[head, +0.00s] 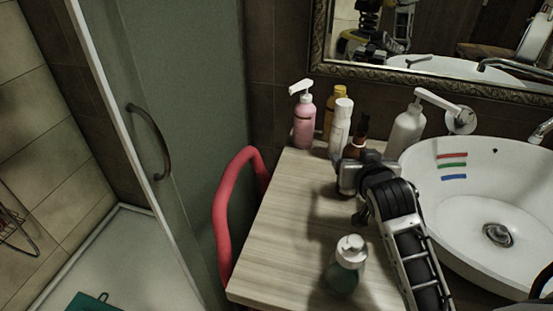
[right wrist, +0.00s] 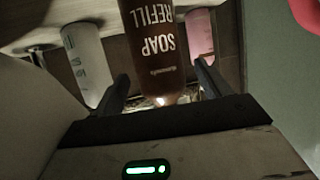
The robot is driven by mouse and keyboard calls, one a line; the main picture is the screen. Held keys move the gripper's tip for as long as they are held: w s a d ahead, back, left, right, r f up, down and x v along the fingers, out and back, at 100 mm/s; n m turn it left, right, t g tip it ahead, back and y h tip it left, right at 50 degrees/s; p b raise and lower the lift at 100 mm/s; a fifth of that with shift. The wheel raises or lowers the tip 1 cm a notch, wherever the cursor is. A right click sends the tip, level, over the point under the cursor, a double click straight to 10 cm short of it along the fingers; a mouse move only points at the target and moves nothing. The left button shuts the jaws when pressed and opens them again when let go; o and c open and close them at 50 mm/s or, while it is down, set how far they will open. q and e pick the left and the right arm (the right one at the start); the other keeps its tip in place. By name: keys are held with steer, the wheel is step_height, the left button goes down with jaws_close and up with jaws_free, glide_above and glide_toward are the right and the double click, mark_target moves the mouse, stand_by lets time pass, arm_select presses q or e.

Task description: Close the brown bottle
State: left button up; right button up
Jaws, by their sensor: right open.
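The brown bottle (head: 353,150) stands upright at the back of the wooden counter, partly hidden behind my right gripper (head: 352,172). A narrow dark top rises above its body; I cannot tell whether that is a cap or a neck. In the right wrist view the brown bottle (right wrist: 150,45) shows upside down, with the words "SOAP REFILL" on it. The fingers of my right gripper (right wrist: 162,88) are apart, one to each side of the bottle. Contact between them is not clear. The bottle's upper end is hidden there. My left gripper is not in view.
A pink pump bottle (head: 304,125), a yellow bottle (head: 337,100), a white bottle (head: 340,128) and a pale dispenser (head: 405,132) crowd around it. A small teal bottle (head: 345,270) stands at the front. The white basin (head: 480,215) is right. The counter's left front is clear.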

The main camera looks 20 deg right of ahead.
steer(key=x, duration=0.4)
steer(key=shift+r, duration=0.1)
steer(key=c, duration=1.3)
steer(key=shift+o, duration=0.2)
steer(key=shift+r, duration=0.2)
steer(key=shift+r, duration=4.85)
